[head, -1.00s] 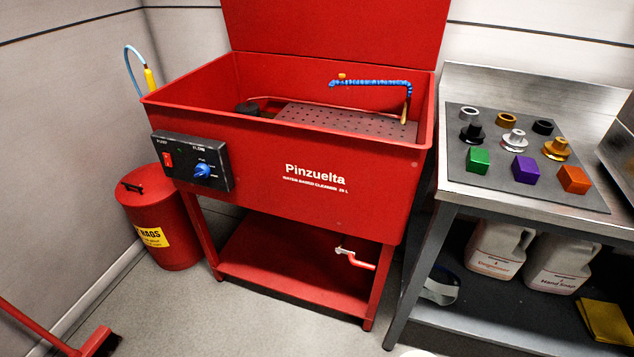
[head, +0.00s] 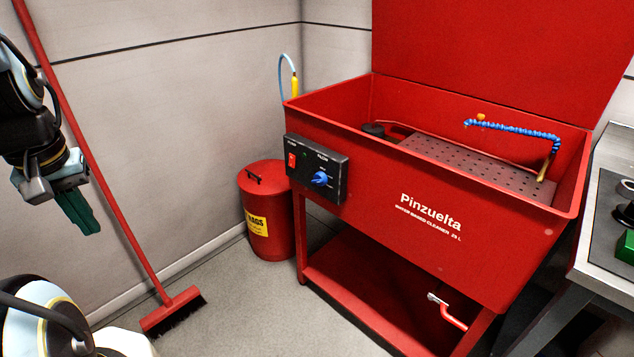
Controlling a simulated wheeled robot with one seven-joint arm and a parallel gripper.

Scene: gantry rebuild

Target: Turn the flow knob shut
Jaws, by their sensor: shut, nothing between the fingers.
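The blue flow knob (head: 320,179) sits on the black control panel (head: 333,166) at the left of the red parts washer's (head: 375,160) front wall. Its pointer angle is too small to read surely. A red switch (head: 292,160) is on the same panel, left of the knob. My gripper (head: 88,229) hangs at the left of the head view, its green fingers shut and empty, pointing down. It is well apart from the knob, to its left in the picture.
A red rag bin (head: 262,210) stands on the floor below and left of the panel. A red broom (head: 172,310) leans on the left wall, behind my gripper. A steel bench (head: 600,222) is at the right. A drain tap (head: 450,314) sits under the basin. Floor before the bin is clear.

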